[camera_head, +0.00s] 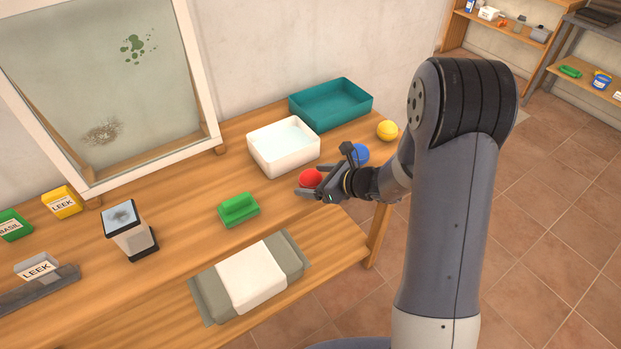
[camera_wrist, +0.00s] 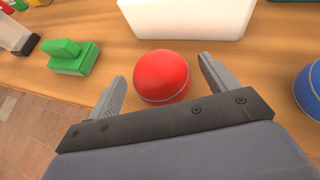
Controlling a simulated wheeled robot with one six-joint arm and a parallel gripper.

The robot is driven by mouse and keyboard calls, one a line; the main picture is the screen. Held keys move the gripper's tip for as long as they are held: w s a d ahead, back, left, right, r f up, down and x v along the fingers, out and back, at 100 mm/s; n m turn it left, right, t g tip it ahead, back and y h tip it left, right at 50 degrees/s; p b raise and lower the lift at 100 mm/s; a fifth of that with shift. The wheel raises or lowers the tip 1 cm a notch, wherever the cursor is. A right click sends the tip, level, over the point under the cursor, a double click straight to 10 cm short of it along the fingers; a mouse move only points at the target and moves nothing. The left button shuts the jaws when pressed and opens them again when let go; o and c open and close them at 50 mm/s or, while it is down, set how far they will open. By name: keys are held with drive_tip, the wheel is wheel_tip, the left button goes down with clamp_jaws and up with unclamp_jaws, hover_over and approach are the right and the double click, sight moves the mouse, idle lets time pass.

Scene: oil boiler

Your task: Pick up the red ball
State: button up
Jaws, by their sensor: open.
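The red ball (camera_head: 311,178) rests on the wooden table near its front edge, in front of the white bin. In the wrist view the red ball (camera_wrist: 161,76) sits between and slightly beyond the two fingertips. My gripper (camera_head: 312,183) is open, with one finger on each side of the ball. In the wrist view my gripper (camera_wrist: 163,82) shows a visible gap between the ball and each finger. The ball's lower part is partly hidden by a finger in the head view.
A white bin (camera_head: 262,157) stands just behind the ball, with a teal tray (camera_head: 362,110) beyond it. A blue ball (camera_head: 361,153) and a yellow ball (camera_head: 387,130) lie to the right. A green block (camera_head: 238,211) lies left. Bare table separates it from the ball.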

drive_tip(key=shift+x, duration=0.85)
drive_tip(key=c, duration=1.2)
drive_tip(key=shift+o, duration=0.2)
